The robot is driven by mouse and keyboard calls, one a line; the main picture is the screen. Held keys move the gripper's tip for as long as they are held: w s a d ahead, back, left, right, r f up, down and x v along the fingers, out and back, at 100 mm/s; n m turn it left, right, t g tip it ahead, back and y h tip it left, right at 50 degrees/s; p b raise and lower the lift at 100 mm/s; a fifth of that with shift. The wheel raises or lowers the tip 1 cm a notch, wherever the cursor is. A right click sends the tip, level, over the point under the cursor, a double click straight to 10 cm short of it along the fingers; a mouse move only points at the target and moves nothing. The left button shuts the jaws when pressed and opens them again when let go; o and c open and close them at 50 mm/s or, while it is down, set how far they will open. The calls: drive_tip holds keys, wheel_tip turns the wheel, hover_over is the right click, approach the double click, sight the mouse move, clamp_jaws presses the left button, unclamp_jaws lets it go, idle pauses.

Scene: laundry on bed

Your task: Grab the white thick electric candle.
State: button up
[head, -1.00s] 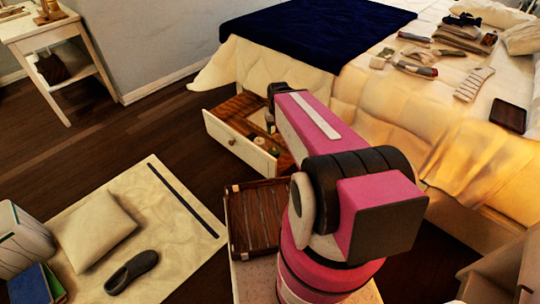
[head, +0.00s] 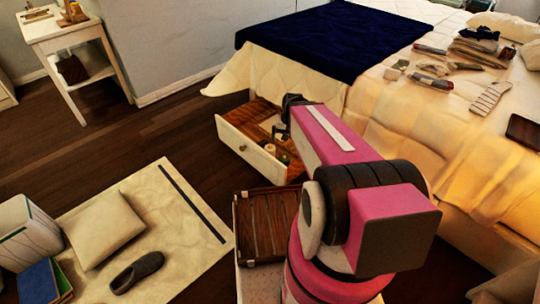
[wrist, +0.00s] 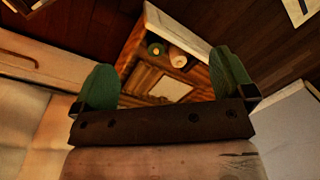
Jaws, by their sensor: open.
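The open drawer (head: 237,139) under the bed holds a few small items. In the wrist view a round, pale, thick candle-like thing (wrist: 178,57) stands in the drawer (wrist: 181,29), near its white front panel, beside a small green-and-yellow round item (wrist: 156,50). The pale thing looks like the white candle; in the head view a small pale round item (head: 270,148) shows there. My gripper (wrist: 165,78) is open and empty, its green fingers wide apart above the drawer. In the head view my gripper (head: 285,118) shows dark over the drawer, partly hidden by my arm.
A flat whitish square (wrist: 173,89) lies on the drawer bottom. A slatted wooden tray (head: 262,225) is in front of the drawer. The bed (head: 400,120) with clothes stands behind. A rug with a cushion (head: 103,228) and a shoe (head: 137,271) lies left; dark floor is clear between.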

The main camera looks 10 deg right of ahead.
drive_tip(key=w+f+m+y, duration=0.4)
drive_tip(key=w+f+m, duration=0.2)
drive_tip(key=w+f, duration=0.4)
drive_tip(key=m+t+y, duration=0.6)
drive_tip(key=m+t, duration=0.1)
drive_tip(key=m, duration=0.9)
approach(271, 146)
drive_tip(key=shift+m, duration=0.3)
drive_tip(key=shift+x, duration=5.4)
drive_tip(key=shift+w+r, duration=0.1)
drive_tip(key=c, duration=1.3)
drive_tip(key=shift+r, duration=0.1)
